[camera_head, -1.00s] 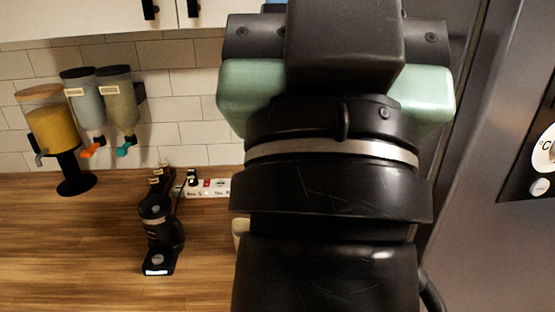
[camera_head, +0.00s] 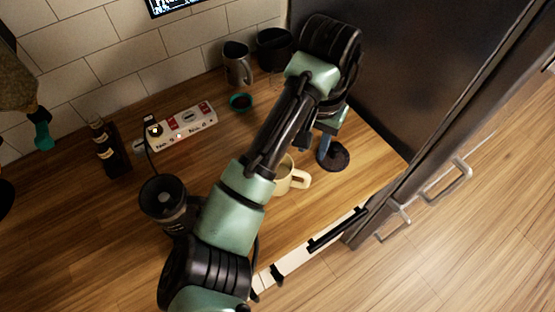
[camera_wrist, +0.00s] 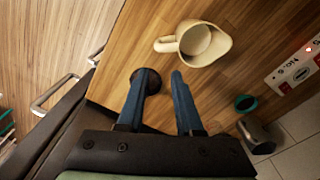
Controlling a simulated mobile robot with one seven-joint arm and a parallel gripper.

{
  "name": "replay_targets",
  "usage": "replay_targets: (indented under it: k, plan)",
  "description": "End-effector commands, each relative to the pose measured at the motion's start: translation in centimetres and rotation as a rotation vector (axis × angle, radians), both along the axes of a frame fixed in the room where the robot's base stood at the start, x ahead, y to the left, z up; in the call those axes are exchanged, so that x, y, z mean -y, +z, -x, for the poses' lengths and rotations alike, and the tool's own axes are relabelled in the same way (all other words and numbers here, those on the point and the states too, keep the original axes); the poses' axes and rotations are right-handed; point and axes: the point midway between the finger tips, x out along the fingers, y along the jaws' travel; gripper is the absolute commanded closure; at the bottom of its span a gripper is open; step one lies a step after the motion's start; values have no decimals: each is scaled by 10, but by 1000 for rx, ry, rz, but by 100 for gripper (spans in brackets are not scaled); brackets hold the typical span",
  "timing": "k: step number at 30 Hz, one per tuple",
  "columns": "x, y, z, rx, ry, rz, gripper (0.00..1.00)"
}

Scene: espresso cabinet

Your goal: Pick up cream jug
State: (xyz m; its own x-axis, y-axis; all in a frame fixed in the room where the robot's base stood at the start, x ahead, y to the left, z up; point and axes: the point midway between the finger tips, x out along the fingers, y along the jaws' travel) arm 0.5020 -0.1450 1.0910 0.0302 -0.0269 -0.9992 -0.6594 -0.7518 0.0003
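The cream jug (camera_wrist: 210,48) stands on the wooden counter in the wrist view, ahead of the fingertips and a little right, with its handle toward the left. It also shows in the head view (camera_head: 284,181), partly hidden behind my arm, its handle to the right. My gripper (camera_wrist: 160,73) is open and empty, its two blue fingers apart, with clear counter between the tips and the jug. In the head view my gripper (camera_head: 315,146) is above the counter, up and right of the jug.
A black round disc (camera_head: 334,156) lies under one finger. A metal pitcher (camera_head: 237,66), a dark container (camera_head: 274,48) and a small teal cup (camera_head: 240,102) stand toward the wall. A power strip (camera_head: 185,125) and a black grinder (camera_head: 163,200) are left. The fridge (camera_head: 375,75) borders the right.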

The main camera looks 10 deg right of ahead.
Motion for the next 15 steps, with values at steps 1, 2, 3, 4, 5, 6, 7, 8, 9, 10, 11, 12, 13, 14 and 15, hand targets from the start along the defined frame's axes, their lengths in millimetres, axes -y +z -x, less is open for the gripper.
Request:
replay_targets:
  k: [1, 2, 3, 4, 5, 6, 7, 8, 9, 10, 11, 12, 13, 14, 15]
  plan:
    - [-4, -8, 4, -24, 0, -18, 65]
    - [-5, -14, 5, -33, 0, -23, 65]
    - [-6, -22, 7, -39, 0, -28, 65]
    - [-5, -28, 7, -42, -1, -28, 65]
    - [-5, -34, 7, -41, 0, -27, 65]
    - [-5, -42, 8, -41, -1, -27, 65]
    - [-5, -48, 7, -39, -1, -27, 65]
    - [-5, -54, 7, -39, 0, -25, 65]
    - [-5, -61, 7, -37, 0, -26, 65]
    - [-5, -64, 7, -37, -1, -26, 65]
    - [-6, -65, 7, -38, 0, -28, 65]
    - [-6, -70, 6, -36, 1, -27, 65]
    - [-6, -73, 6, -36, 0, -27, 65]
    - [-6, -75, 6, -35, 0, -28, 65]
    - [-6, -78, 6, -34, 0, -27, 65]
